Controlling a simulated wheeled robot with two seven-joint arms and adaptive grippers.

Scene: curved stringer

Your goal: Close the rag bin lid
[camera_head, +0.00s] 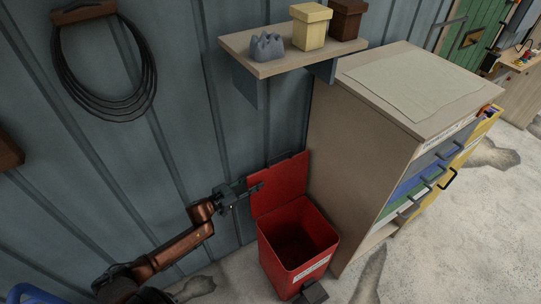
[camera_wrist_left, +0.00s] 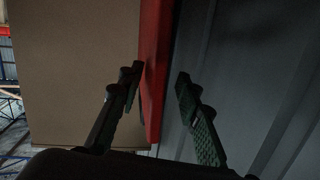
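The red rag bin (camera_head: 299,246) stands on the floor against the cabinet's side, and its inside looks dark. Its red lid (camera_head: 282,184) is open, standing upright at the back near the wall. My left gripper (camera_head: 256,188) is at the lid's left edge. In the left wrist view the lid (camera_wrist_left: 154,70) shows edge-on, reaching between the two spread fingers (camera_wrist_left: 160,82) of my left gripper. One finger is on the cabinet side of the lid, the other on the wall side with a gap. My right gripper is not in view.
A wooden cabinet (camera_head: 350,145) with coloured drawers stands close to the bin's right. A shelf (camera_head: 290,58) with boxes hangs on the wall above. A coiled hose (camera_head: 108,100) hangs at left. Floor in front of the cabinet is clear.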

